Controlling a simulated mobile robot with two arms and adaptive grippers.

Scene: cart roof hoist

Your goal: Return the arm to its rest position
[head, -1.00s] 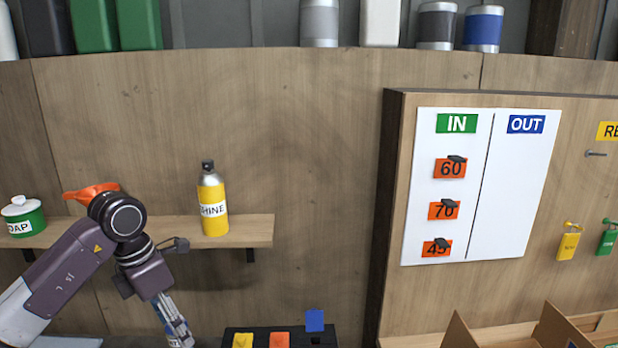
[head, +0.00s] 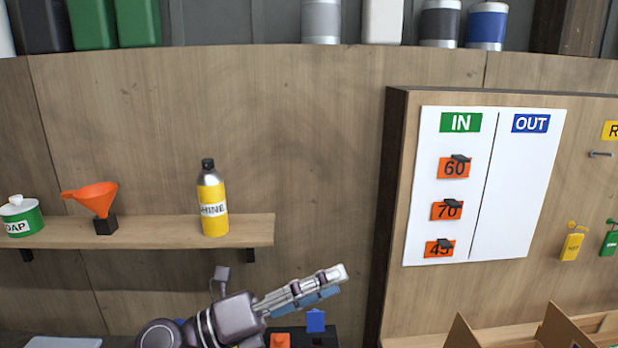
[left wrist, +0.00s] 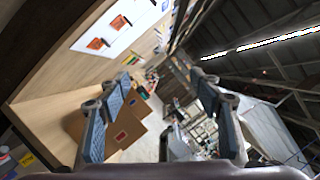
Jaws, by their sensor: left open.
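My left gripper (head: 328,284) is low in the middle of the head view, in front of the wooden wall and below the shelf, pointing right. In the left wrist view its fingers (left wrist: 160,115) are spread apart with nothing between them. It touches none of the shelf items. My right arm and gripper are not in view.
A wooden shelf (head: 150,232) holds a soap jar (head: 22,217), an orange funnel (head: 95,198) on a black block and a yellow bottle (head: 212,202). An IN/OUT board (head: 483,187) hangs at right. Cardboard boxes (head: 552,326) stand below it. A dark tray (head: 328,335) is partly behind my gripper.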

